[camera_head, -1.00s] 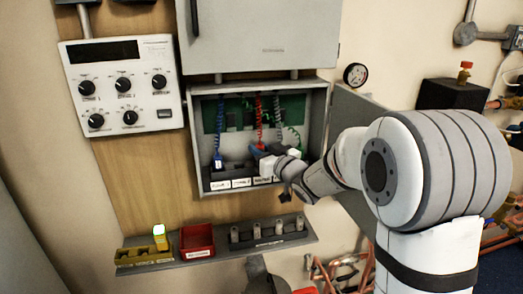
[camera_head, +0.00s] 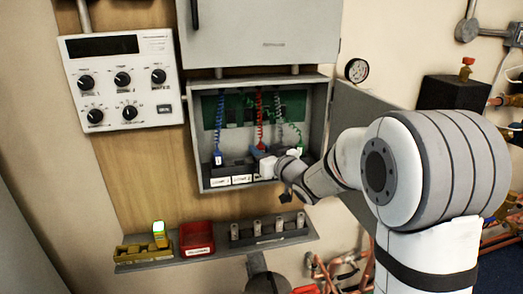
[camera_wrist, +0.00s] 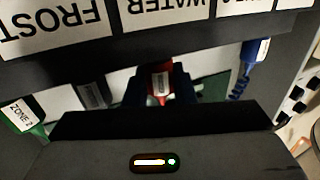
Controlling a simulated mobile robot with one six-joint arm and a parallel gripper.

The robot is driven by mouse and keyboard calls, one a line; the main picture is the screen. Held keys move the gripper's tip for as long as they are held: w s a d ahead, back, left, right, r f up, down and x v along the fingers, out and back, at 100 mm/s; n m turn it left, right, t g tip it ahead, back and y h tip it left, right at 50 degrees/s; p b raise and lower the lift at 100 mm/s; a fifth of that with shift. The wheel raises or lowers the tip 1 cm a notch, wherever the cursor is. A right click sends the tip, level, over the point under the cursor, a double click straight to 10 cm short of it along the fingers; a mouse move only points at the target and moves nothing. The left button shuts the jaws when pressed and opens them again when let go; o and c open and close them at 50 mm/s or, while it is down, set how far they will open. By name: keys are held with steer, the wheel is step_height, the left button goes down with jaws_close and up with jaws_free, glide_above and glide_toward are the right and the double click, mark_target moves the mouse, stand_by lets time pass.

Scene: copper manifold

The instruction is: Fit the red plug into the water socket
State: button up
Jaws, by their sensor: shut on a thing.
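The red plug (camera_wrist: 160,82) with its white label shows in the middle of the wrist view, between the dark fingers of my gripper (camera_wrist: 160,90). My gripper is shut on it. The upside-down WATER label (camera_wrist: 166,6) is at the top of that view, roughly in line with the plug. The water socket itself is hidden behind the dark label strip, and I cannot tell whether the plug touches it. In the head view my gripper (camera_head: 266,158) is inside the open box, over the row of labelled sockets, and the red coiled cord (camera_head: 259,115) hangs down to it.
The FROST label (camera_wrist: 50,32) is left of WATER in the wrist view. A green ZONE 2 plug (camera_wrist: 22,115) is at left and a blue plug (camera_wrist: 257,50) at right. The box walls (camera_head: 195,150) enclose the gripper closely. A shelf (camera_head: 215,250) with a red tray sits below.

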steer(key=shift+f, duration=0.3)
steer(key=o, duration=1)
steer(key=shift+o, duration=0.2)
steer(key=v, duration=0.8)
steer(key=shift+b, duration=0.35)
steer(key=shift+w, duration=0.1)
